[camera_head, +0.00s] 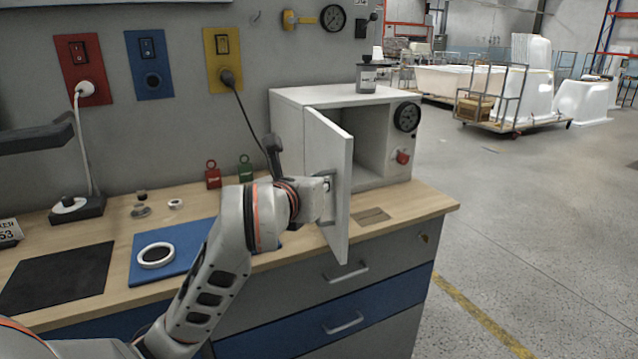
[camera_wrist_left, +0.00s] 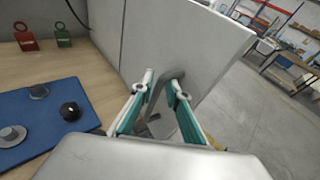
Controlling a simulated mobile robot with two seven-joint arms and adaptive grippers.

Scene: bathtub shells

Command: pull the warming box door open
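The warming box (camera_head: 345,97) is a white box on the bench. Its door (camera_head: 328,170) stands swung well out, showing the empty-looking inside. A grey bar handle (camera_head: 328,187) is on the door's outer face; in the left wrist view the handle (camera_wrist_left: 179,76) shows at the fingertips. My left gripper (camera_head: 322,200) is at the handle. In the left wrist view its two green-padded fingers (camera_wrist_left: 160,88) stand apart, with part of the handle between them; firm contact cannot be made out. My right gripper is not in view.
A jar (camera_head: 367,76) stands on the box. The box front has a dial (camera_head: 407,117) and a red knob (camera_head: 402,157). Red (camera_head: 212,176) and green (camera_head: 246,170) tags and a blue mat (camera_head: 170,262) are on the bench. Floor right of the bench is clear.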

